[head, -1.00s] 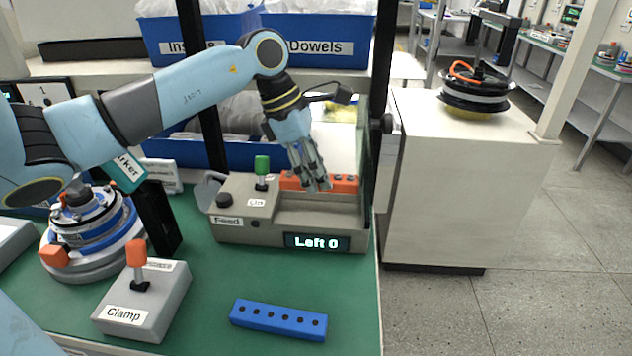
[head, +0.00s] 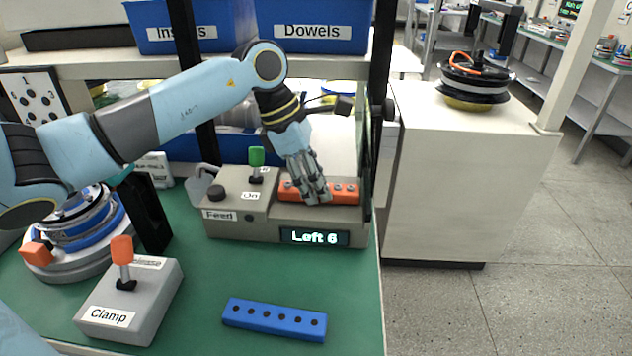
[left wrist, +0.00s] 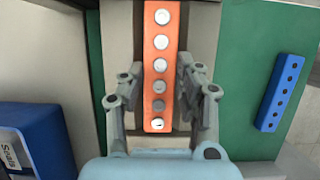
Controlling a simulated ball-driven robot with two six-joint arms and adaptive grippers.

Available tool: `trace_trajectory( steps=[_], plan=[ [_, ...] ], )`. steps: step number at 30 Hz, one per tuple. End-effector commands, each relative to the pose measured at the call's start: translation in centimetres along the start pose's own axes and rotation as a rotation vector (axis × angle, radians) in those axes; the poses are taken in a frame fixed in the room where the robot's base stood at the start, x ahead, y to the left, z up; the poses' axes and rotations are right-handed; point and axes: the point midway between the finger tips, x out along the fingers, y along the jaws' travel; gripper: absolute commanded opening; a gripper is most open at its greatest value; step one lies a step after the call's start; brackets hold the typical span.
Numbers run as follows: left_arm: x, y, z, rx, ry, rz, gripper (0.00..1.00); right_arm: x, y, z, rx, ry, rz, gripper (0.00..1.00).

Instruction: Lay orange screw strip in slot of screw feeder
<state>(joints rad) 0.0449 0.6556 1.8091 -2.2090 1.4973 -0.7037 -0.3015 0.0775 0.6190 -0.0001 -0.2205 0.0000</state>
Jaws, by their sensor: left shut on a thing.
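The orange screw strip (head: 343,192) lies in the slot on top of the grey screw feeder (head: 224,226). The feeder's display (head: 314,237) reads "Left 6", and its green-topped switch (head: 257,158) stands beside a label that seems to read "On". My left gripper (head: 318,198) reaches down over the strip with its fingers around it. In the left wrist view the strip (left wrist: 161,70) shows several pale screw heads in a row between the two fingers (left wrist: 163,100). My right gripper is not in view.
A blue strip with holes (head: 274,319) lies on the green bench in front of the feeder. A clamp box (head: 108,316) with an orange lever and a round motor assembly (head: 75,250) stand at left. Blue bins sit on the shelf behind.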

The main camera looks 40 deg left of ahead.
Motion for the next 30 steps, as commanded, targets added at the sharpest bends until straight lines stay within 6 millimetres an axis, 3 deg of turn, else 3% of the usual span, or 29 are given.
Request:
trace_trajectory(
  steps=[2, 3, 8, 20, 23, 30],
  plan=[
    [0.0, 0.0, 0.0, 0.000, 0.000, 0.001, 0.00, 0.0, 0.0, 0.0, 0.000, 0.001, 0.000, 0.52],
    [0.0, 0.0, 0.0, 0.000, 0.000, 0.000, 0.35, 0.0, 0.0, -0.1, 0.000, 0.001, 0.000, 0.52],
    [0.0, 0.0, 0.0, 0.000, 0.000, 0.000, 0.56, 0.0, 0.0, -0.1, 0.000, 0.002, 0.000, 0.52],
    [-0.6, 0.0, 0.2, -0.001, 0.000, -0.001, 0.56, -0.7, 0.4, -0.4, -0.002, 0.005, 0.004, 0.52],
    [-1.6, 0.0, 0.7, -0.002, 0.000, -0.001, 0.56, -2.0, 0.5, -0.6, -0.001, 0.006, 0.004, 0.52],
    [-6.8, 0.1, 0.2, 0.005, 0.008, 0.005, 0.56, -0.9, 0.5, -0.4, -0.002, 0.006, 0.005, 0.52]
  ],
)
